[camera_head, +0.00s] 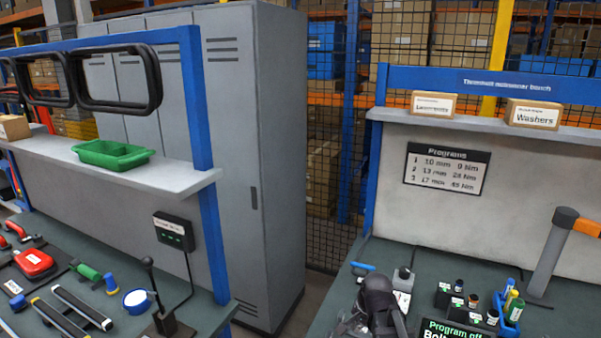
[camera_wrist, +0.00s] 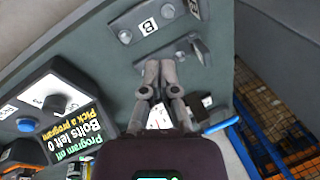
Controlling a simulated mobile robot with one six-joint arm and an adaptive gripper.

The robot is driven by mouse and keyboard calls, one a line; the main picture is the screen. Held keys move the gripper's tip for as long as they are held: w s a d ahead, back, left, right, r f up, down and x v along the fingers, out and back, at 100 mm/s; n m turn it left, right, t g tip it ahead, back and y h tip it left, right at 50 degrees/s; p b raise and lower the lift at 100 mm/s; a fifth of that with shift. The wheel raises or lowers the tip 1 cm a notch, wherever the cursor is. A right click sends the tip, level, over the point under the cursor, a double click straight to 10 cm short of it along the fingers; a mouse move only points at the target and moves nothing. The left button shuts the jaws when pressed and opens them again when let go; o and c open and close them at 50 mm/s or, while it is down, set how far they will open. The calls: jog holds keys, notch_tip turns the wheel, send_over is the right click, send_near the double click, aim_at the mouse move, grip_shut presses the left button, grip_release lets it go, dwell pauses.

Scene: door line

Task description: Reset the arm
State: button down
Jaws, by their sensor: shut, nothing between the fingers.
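My gripper (camera_wrist: 159,70) shows in the wrist view with its two grey fingertips close together, shut and empty. Its tips are over the green bench top, just short of a grey block marked B (camera_wrist: 148,26). In the head view my dark wrist (camera_head: 378,300) is low in the picture, over the right bench (camera_head: 345,295); the fingertips cannot be made out there. A display (camera_wrist: 75,120) left of my gripper in the wrist view reads "Program off, Bolts left 0, Pick a program".
Small bottles (camera_head: 473,300) and a blue holder (camera_head: 512,310) stand right of my wrist. A grey locker (camera_head: 255,160) and a mesh fence (camera_head: 325,200) stand behind.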

jog(key=s+d+n+g+h, duration=0.1)
jog(key=s+n+g, duration=0.1)
jog(key=s+n, duration=0.6)
jog(key=shift+s+d+f+n+h, duration=0.15)
jog(key=shift+d+f+n+h, duration=0.15)
jog(key=shift+n, duration=0.3)
